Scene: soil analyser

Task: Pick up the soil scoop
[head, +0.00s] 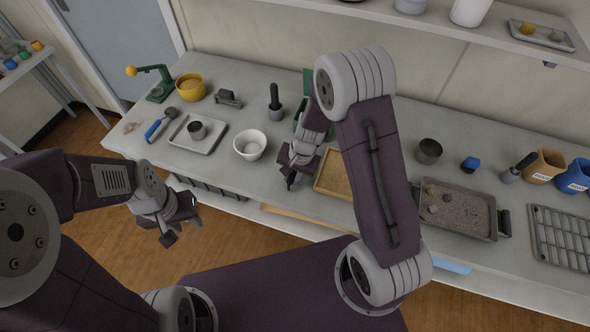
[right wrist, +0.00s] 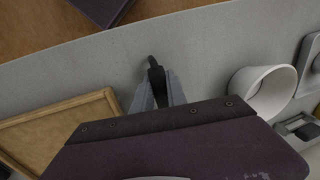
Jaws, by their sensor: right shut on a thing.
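A scoop with a blue handle (head: 153,131) and a grey bowl end (head: 171,112) lies on the counter at the left in the head view. My right gripper (head: 289,182) is low over the counter's front part, between the white bowl and the wooden tray, well to the right of that scoop. It is shut on a small dark thing (right wrist: 154,66), which shows between the fingertips in the right wrist view; what it is I cannot tell. My left gripper (head: 182,228) is open and empty, in front of the counter edge.
A white bowl (head: 250,145), a metal tray (head: 184,142) with a dark cup and a wooden tray (head: 333,188) stand near my right gripper. A soil-filled pan (head: 480,215) and a wire rack (head: 560,238) are at the right. The counter's front strip is mostly clear.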

